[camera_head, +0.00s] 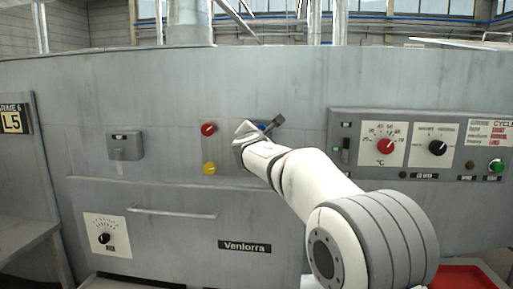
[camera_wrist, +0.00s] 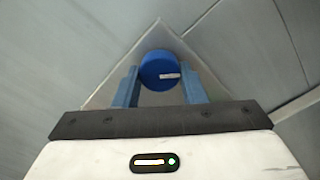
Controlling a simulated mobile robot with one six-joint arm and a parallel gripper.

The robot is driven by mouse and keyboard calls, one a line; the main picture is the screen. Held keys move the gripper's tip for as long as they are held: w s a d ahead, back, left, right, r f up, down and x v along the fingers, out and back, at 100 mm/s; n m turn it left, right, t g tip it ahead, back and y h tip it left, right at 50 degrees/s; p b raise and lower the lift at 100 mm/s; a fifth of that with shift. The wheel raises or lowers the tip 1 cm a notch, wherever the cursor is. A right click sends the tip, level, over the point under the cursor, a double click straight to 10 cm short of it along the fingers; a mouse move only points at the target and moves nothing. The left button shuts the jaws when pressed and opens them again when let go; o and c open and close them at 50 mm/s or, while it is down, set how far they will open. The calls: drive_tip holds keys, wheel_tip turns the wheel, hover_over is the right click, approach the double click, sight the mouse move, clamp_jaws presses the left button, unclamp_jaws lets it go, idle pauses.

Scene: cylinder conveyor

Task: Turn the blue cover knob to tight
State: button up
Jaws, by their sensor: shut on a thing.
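The blue cover knob (camera_wrist: 160,71) is round, with a white mark that runs from its middle towards its right edge, nearly level in the wrist view. It sits on a pale square plate (camera_wrist: 160,35) turned cornerwise in that view. My gripper (camera_wrist: 160,78) is shut on the knob, one blue finger on each side. No tight or loose lettering can be made out.
A red knob (camera_head: 208,129) and a yellow knob (camera_head: 209,168) sit left of my gripper. A control panel (camera_head: 420,118) with several dials is on the right. A long handle (camera_head: 172,211) runs below. A grey box (camera_head: 125,147) is at the left.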

drive_tip(key=shift+a+f+m+b, duration=0.1)
drive_tip(key=shift+f+m+b, duration=0.05)
drive_tip(key=shift+m+b, duration=3.65)
drive_tip(key=shift+m+p, duration=0.3)
drive_tip(key=shift+m, duration=0.1)
drive_tip(key=o, duration=1)
drive_tip(key=shift+r, duration=0.2)
drive_tip(key=s+b, duration=0.2)
drive_tip(key=s, duration=0.5)
drive_tip(key=shift+s, duration=0.4)
